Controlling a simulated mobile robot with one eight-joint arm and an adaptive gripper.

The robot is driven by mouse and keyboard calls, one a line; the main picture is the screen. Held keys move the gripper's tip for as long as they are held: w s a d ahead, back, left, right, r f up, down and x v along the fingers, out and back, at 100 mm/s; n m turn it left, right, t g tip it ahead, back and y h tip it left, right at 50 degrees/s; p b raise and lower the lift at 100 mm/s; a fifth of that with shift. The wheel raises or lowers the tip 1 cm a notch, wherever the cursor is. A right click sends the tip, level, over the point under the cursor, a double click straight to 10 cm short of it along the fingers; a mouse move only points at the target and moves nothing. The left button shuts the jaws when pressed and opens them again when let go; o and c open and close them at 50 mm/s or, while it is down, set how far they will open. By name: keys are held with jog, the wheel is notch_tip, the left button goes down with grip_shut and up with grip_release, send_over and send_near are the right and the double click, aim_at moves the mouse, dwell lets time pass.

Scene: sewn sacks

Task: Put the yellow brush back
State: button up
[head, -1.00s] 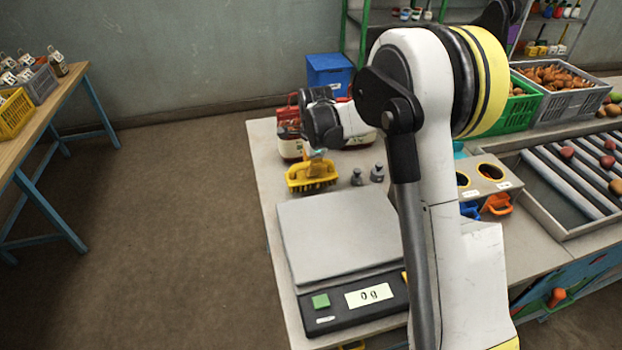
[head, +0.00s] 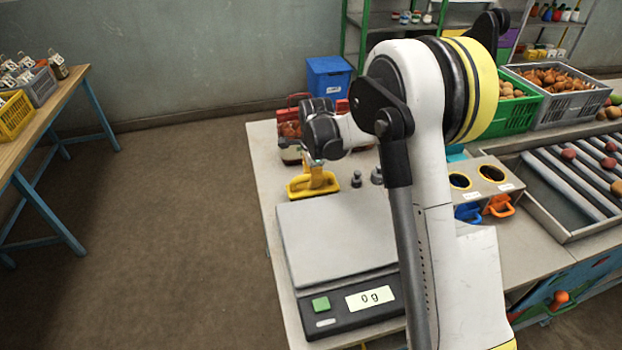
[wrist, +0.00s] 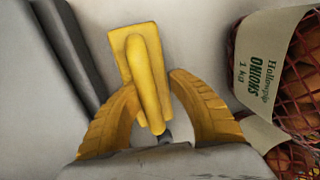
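The yellow brush (head: 299,188) is at table height, just behind the scale and in front of the red net bags. In the wrist view it shows as a yellow block with a rounded handle (wrist: 149,85). My gripper (wrist: 154,80) is low over the brush, with its yellow ridged fingers on either side of the handle. A gap shows between the handle and the right finger, so the fingers look open around it. My gripper also shows in the head view (head: 320,170). The brush's underside is hidden.
A scale reading 0 g (head: 340,235) stands in front of the brush. Small grey weights (head: 357,179) stand to its right. Net bags of onions (wrist: 292,75) are close behind. A blue bin (head: 328,77) is farther back. Crates of produce (head: 565,97) are at the right.

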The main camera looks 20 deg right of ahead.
jog(key=r+p, duration=0.1)
jog(key=r, duration=0.3)
jog(key=s+r+p, duration=0.1)
jog(key=r, duration=0.2)
jog(key=s+r+p, duration=0.1)
jog(key=r, duration=0.3)
jog(key=shift+s+r, duration=0.1)
jog(key=shift+r, duration=0.25)
jog(key=s+r+n+t, duration=0.2)
jog(key=s+r+n, duration=0.4)
jog(key=s, duration=0.5)
jog(key=s+r+n+t, duration=0.1)
jog(key=s+r+n, duration=0.45)
jog(key=s, duration=0.55)
jog(key=s+f+n+t, duration=0.2)
jog(key=s+n, duration=0.4)
jog(key=s, duration=0.2)
jog(key=shift+f, duration=0.4)
jog(key=shift+s+d+n, duration=0.1)
jog(key=shift+n, duration=0.15)
